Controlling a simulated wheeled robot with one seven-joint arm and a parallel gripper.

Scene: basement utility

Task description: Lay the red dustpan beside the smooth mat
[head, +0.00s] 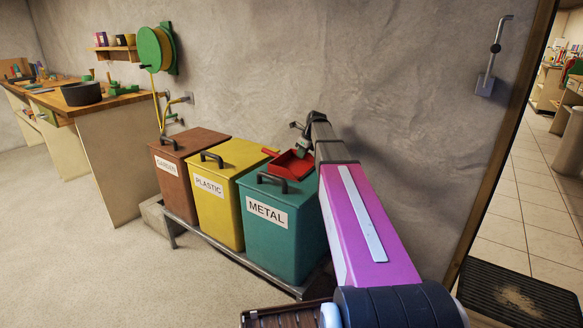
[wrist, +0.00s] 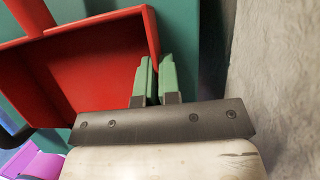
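The red dustpan (head: 290,164) is at the top of the teal METAL bin, near the wall, with its handle toward the back left. It fills the upper left of the wrist view (wrist: 80,75). My gripper (head: 304,150) is at the dustpan's right side. In the wrist view its green fingertips (wrist: 157,75) are close together on either side of the pan's thin side wall, shut on it. I cannot tell whether the pan touches the lid. A dark mat (head: 530,300) with a pale worn patch lies by the doorway; I cannot tell whether it is the smooth one.
Brown GARDEN (head: 190,140) and yellow PLASTIC (head: 232,158) bins stand left of the teal METAL bin (head: 300,240) on a low metal rack. A brown slatted thing (head: 285,317) is cut off at the bottom edge. The floor (head: 130,275) at left is clear. A workbench (head: 115,150) stands beyond.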

